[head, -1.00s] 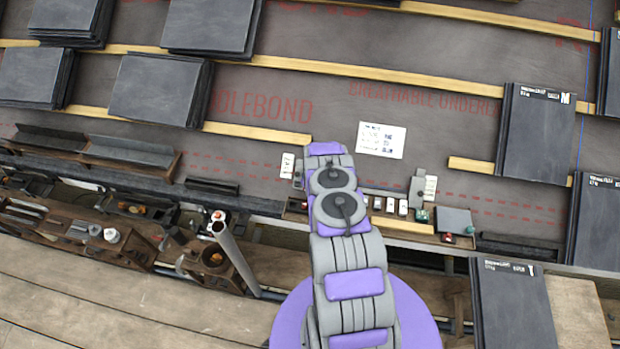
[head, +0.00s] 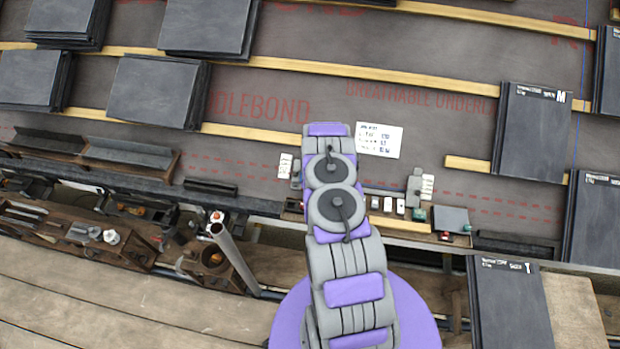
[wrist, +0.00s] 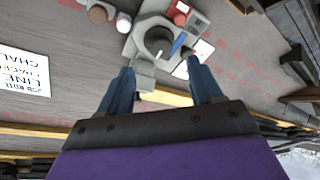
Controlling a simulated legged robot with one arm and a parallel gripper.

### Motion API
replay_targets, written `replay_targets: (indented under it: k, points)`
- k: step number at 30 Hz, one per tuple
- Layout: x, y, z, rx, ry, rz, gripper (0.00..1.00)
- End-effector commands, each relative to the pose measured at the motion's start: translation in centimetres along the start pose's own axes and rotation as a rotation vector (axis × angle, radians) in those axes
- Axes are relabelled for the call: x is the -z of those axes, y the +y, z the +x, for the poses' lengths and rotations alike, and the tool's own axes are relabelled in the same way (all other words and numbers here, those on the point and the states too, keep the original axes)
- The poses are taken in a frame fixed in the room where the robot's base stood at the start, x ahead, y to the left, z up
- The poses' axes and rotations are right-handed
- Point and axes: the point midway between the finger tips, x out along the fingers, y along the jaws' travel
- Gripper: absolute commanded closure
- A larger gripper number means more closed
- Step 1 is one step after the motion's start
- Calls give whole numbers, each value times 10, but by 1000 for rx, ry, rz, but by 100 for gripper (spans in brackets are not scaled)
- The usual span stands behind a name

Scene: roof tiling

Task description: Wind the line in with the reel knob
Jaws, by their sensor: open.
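In the wrist view a grey reel-like device (wrist: 148,30) with a round dark knob (wrist: 159,41) lies beyond my fingertips, near the middle top. A short blue strip (wrist: 178,42) is beside the knob. My gripper (wrist: 160,72) is open, with its two blue fingers apart. The knob appears between and beyond the fingertips, and nothing is held. I cannot tell the exact gap. In the head view my arm hides the reel and gripper. A thin blue line (head: 582,120) runs down the roof at the far right.
A printed label (wrist: 24,72) lies left in the wrist view. In the head view, a white card (head: 380,140) lies right of my arm, above a rail of small parts (head: 400,207). Slate stacks (head: 532,130) stand at right. A grey tube (head: 232,255) leans at left.

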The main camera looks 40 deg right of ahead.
Motion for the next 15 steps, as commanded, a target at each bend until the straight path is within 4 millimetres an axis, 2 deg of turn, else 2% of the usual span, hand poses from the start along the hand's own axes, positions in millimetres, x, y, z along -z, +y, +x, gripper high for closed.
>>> replay_targets:
  k: [9,15]
  points:
    - [2,0,-51,-1,0,1,35]
    - [0,0,-75,0,-1,2,35]
